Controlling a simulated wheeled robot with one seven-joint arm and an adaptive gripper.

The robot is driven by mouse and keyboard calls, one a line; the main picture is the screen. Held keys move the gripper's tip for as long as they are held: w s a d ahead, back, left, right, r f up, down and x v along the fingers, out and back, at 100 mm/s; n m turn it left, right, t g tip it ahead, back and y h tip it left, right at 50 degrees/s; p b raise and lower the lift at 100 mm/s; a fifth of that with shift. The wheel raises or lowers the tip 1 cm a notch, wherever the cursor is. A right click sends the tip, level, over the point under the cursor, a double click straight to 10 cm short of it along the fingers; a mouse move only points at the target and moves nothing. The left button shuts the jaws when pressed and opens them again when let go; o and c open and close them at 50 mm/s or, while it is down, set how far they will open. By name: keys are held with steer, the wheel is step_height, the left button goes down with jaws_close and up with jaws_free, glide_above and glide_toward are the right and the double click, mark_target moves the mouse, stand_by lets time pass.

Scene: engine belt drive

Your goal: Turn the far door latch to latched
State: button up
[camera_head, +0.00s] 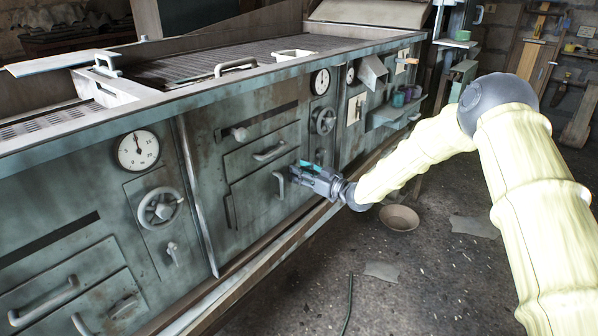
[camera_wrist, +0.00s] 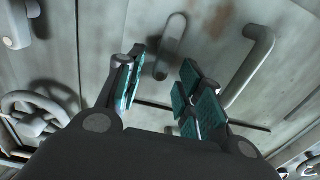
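The far door latch shows in the wrist view as a narrow grey lever (camera_wrist: 173,42) on the grey-green metal front. It lies between and just beyond the fingertips, slanting a little, with its lower end toward my gripper. My gripper (camera_wrist: 161,64) is open, with one teal-padded finger on each side of the lever's line; I cannot tell whether either touches it. A similar near latch (camera_head: 173,254) sits below the near handwheel.
A curved handle (camera_wrist: 252,65) stands out right of the fingers, and a handwheel (camera_wrist: 35,117) is at left in the wrist view. In the head view are a near handwheel (camera_head: 160,207), a far handwheel (camera_head: 323,120) and a bowl (camera_head: 399,218) on the floor.

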steer(key=shift+w+a, duration=0.45)
steer(key=shift+a, duration=0.1)
steer(key=shift+c, duration=0.2)
jaws_close()
